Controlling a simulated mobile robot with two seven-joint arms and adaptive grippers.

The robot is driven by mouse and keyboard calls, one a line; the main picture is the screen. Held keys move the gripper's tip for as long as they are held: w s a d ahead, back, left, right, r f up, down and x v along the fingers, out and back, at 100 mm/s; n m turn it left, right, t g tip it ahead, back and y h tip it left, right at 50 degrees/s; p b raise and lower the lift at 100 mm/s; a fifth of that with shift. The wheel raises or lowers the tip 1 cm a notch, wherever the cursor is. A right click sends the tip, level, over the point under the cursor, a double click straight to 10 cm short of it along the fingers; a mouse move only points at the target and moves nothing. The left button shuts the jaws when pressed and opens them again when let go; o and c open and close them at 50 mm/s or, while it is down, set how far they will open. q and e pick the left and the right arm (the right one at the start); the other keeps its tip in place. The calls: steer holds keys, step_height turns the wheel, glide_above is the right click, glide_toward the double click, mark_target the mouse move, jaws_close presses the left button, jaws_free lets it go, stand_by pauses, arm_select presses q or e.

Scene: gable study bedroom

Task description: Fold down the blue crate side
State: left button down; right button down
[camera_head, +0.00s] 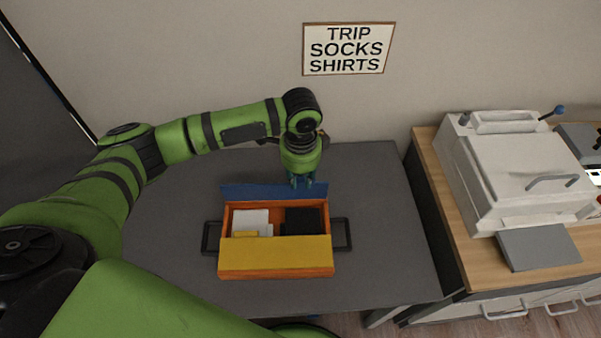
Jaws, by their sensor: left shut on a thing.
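The crate (327,215) is an orange-framed box on the dark grey table, with a yellow front side (275,256) and dark handles at its left and right ends. The blue crate side (250,192) runs along the back edge of the crate. I cannot tell exactly how far it leans. My left gripper (303,182) reaches down from above and behind, and is shut on the blue side, right of its middle. The fingers cover part of that side. White items (250,220), a small yellow item and dark items (302,221) lie inside the crate. My right gripper is not in view.
The grey table (385,270) is clear around the crate. To the right, a wooden-topped counter (447,215) carries a large white machine (520,170) with a lever. A sign (348,49) reading "TRIP SOCKS SHIRTS" hangs on the wall behind.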

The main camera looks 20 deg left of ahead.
arm_select(q)
steer(key=s+d+f+t+y+p, duration=0.1)
steer(key=s+d+f+t+p, duration=0.1)
steer(key=s+p, duration=0.4)
steer(key=shift+d+t+y+p, duration=0.3)
steer(key=shift+t+p, duration=0.4)
steer(key=shift+p, duration=0.35)
steer(key=shift+s+f, duration=0.1)
steer(key=c, duration=1)
jaws_free()
steer(key=shift+c, duration=0.2)
steer(key=v, duration=1.1)
steer(key=shift+w+r, duration=0.25)
steer(key=shift+r, duration=0.25)
